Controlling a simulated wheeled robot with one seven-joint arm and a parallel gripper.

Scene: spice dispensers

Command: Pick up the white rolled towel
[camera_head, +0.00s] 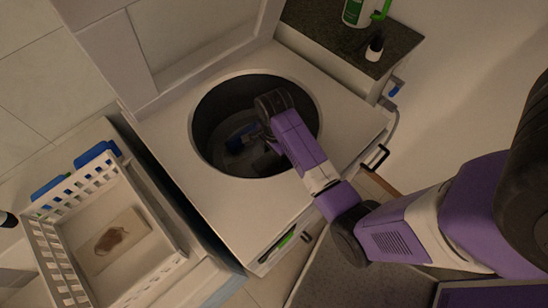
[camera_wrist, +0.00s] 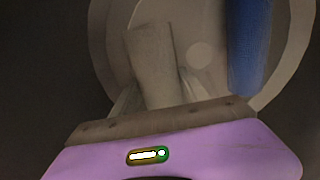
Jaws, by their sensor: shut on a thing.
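The white rolled towel (camera_wrist: 150,62) looks greyish in the dim light and stands between my fingers in the wrist view. My gripper (camera_wrist: 152,95) is shut on it, with a finger on either side. In the head view my gripper (camera_head: 262,138) reaches down inside the dark round tub (camera_head: 208,110) of a top-opening washer. The towel is mostly hidden there by my arm and the shadow. How far it is off the tub's floor I cannot tell.
A blue item (camera_wrist: 250,45) is close to the right of the towel; it also shows in the tub (camera_head: 240,134). The tub's rim surrounds my arm. A white basket (camera_head: 165,232) stands at left. A dark counter (camera_head: 320,22) with bottles is at the top right.

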